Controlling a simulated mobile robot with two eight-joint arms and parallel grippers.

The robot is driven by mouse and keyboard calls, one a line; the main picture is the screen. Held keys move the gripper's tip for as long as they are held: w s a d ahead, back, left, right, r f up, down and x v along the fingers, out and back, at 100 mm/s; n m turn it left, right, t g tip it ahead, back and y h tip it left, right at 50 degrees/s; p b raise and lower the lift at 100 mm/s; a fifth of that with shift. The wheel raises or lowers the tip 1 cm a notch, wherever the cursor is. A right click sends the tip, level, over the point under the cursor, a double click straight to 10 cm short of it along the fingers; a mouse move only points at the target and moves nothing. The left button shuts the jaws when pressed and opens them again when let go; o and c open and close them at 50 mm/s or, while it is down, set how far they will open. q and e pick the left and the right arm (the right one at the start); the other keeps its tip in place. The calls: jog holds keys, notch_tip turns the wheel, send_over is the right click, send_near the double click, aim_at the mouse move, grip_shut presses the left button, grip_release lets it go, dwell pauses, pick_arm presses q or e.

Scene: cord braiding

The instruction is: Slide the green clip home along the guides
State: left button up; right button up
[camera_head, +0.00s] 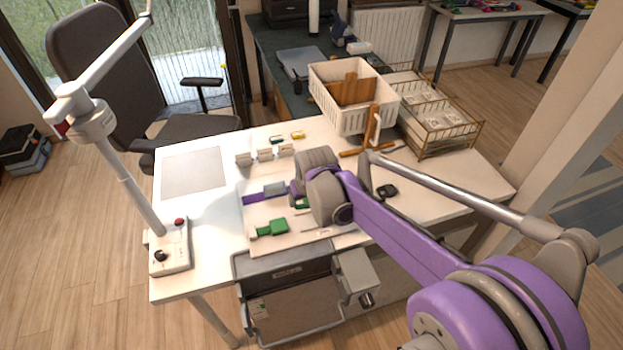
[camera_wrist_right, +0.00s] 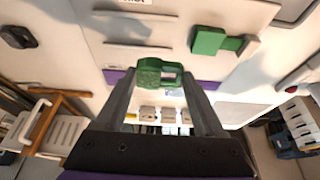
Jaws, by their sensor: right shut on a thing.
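My right gripper (camera_wrist_right: 158,80) is shut on a green clip (camera_wrist_right: 158,70), which sits between its two grey fingertips in the right wrist view. The clip has an opening through it. In the head view only a small green part (camera_head: 303,204) shows beside my right wrist; the wrist hides most of the jaws. Behind the held clip runs a purple strip (camera_wrist_right: 208,84) on the pale board (camera_wrist_right: 160,28). A second green piece (camera_wrist_right: 208,40) with a narrower tab lies on the board, apart from the gripper; it also shows in the head view (camera_head: 278,227). Whether the held clip touches any guide cannot be told.
Several cream blocks (camera_head: 265,155) stand behind the board. A white basket (camera_head: 345,112), a wooden stand (camera_head: 374,130) and a wire rack (camera_head: 438,128) are at the back right. A control box (camera_head: 170,247) with a red button stands at the table's left front.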

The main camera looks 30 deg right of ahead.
aim_at(304, 221)
jog(key=shift+s+a, duration=0.1)
jog(key=shift+s, duration=0.15)
jog(key=shift+w+f+b, duration=0.1)
jog(key=shift+f+b, duration=0.3)
jog(key=shift+f, duration=0.25)
jog(key=shift+f+b, duration=0.9)
jog(key=shift+f, duration=0.3)
jog(key=shift+f+b, duration=1.45)
jog(key=shift+f, duration=0.6)
jog(key=shift+f, duration=0.2)
jog(key=o, duration=1.3)
jog(key=shift+r, duration=0.1)
